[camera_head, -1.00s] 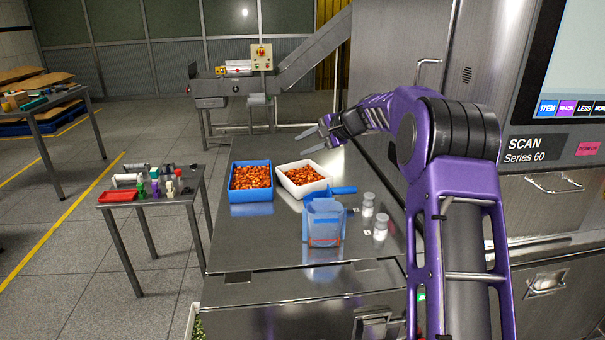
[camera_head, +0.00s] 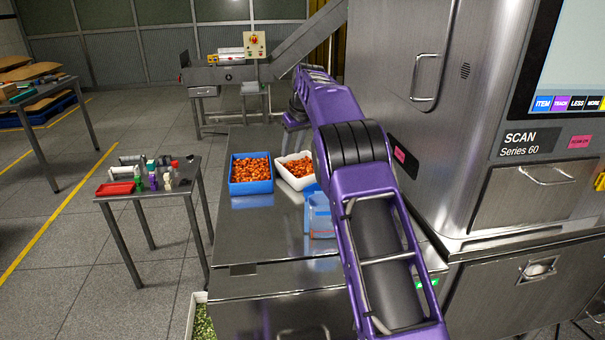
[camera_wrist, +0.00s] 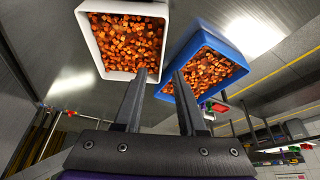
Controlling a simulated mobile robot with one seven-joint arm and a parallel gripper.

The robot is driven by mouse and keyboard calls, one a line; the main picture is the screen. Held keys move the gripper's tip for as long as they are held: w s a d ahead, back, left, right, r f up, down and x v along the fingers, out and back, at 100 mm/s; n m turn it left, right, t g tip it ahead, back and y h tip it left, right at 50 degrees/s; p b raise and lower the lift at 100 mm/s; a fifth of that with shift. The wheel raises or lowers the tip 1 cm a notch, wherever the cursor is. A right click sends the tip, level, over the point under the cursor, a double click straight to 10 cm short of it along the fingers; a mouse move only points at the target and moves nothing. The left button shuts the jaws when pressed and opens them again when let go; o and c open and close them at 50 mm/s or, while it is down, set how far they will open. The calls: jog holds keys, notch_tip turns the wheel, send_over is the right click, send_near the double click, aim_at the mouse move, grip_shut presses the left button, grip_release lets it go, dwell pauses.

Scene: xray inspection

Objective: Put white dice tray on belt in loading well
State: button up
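The white dice tray (camera_head: 301,185) is full of orange dice and sits on the steel counter (camera_head: 270,240), right of a blue dice tray (camera_head: 251,188). The wrist view shows the white tray (camera_wrist: 89,45) at upper left and the blue tray (camera_wrist: 206,36) to its right. My gripper (camera_wrist: 159,74) is open and empty. In that view its left fingertip overlaps the white tray's near edge and its right fingertip overlaps the blue tray; I see no clear contact. In the head view my arm hides the gripper. I cannot make out a belt in a loading well.
A clear blue container (camera_head: 320,216) stands on the counter, partly behind my arm. The scanner cabinet (camera_head: 420,150) rises at right. A small table (camera_head: 185,190) with a red tray (camera_head: 115,188) and small items stands at left. A conveyor machine (camera_head: 225,75) is behind.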

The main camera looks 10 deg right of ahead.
aim_at(285, 169)
jog(key=x, duration=0.8)
jog(key=shift+w+a+f, duration=0.1)
jog(key=shift+a, duration=0.2)
grip_shut()
dwell(1.1)
